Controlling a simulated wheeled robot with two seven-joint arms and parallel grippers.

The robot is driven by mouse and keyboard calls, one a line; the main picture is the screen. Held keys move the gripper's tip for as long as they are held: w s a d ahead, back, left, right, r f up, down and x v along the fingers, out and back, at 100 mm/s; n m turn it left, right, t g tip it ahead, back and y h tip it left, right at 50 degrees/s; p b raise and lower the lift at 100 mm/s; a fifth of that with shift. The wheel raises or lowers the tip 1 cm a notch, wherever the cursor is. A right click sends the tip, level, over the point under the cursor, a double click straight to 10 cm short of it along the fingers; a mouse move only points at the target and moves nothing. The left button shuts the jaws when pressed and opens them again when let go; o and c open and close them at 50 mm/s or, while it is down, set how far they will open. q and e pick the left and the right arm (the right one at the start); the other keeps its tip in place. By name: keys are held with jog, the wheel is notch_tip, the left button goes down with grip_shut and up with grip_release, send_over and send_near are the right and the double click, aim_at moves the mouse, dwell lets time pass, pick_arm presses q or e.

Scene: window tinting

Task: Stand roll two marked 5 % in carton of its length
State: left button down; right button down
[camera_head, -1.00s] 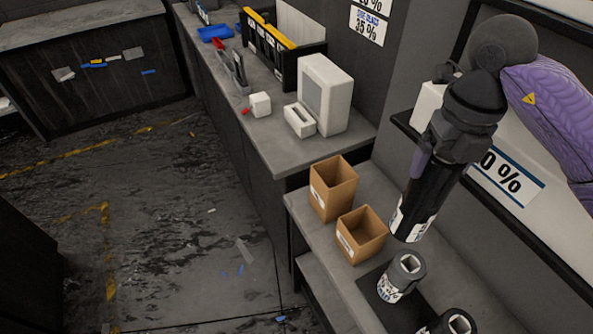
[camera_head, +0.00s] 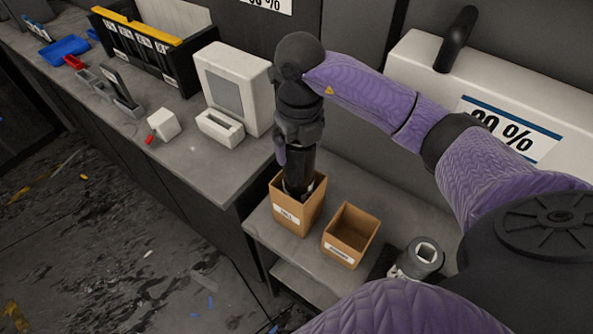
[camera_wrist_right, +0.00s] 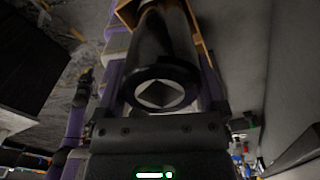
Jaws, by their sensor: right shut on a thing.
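My right gripper (camera_head: 297,148) is shut on a black roll (camera_head: 300,172), which it holds nearly upright. The roll's lower end is down inside the taller brown carton (camera_head: 298,213) and hidden by its walls. Whether it touches the bottom cannot be told. In the right wrist view the roll (camera_wrist_right: 165,45) lies between the fingers, its hollow end facing the camera, with an edge of the carton (camera_wrist_right: 127,12) beyond. The shorter open carton (camera_head: 350,236) stands to the right and looks empty. The roll's 5 % mark cannot be read. My left gripper is out of view.
Another roll (camera_head: 421,258) with a pale top stands right of the cartons, partly hidden by my arm. A grey counter (camera_head: 190,170) at left holds a white device (camera_head: 240,85) and a small white box (camera_head: 163,124). A white panel marked with a percentage (camera_head: 515,130) is behind my arm.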

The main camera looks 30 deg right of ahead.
aim_at(298, 176)
notch_tip(298, 176, down, 4)
jog(key=shift+r, duration=0.25)
notch_tip(298, 176, down, 4)
jog(key=shift+r+b, duration=0.15)
jog(key=shift+b, duration=0.25)
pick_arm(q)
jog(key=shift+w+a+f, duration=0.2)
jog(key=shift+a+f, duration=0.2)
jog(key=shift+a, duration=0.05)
pick_arm(e)
jog(key=shift+r, duration=0.1)
grip_release()
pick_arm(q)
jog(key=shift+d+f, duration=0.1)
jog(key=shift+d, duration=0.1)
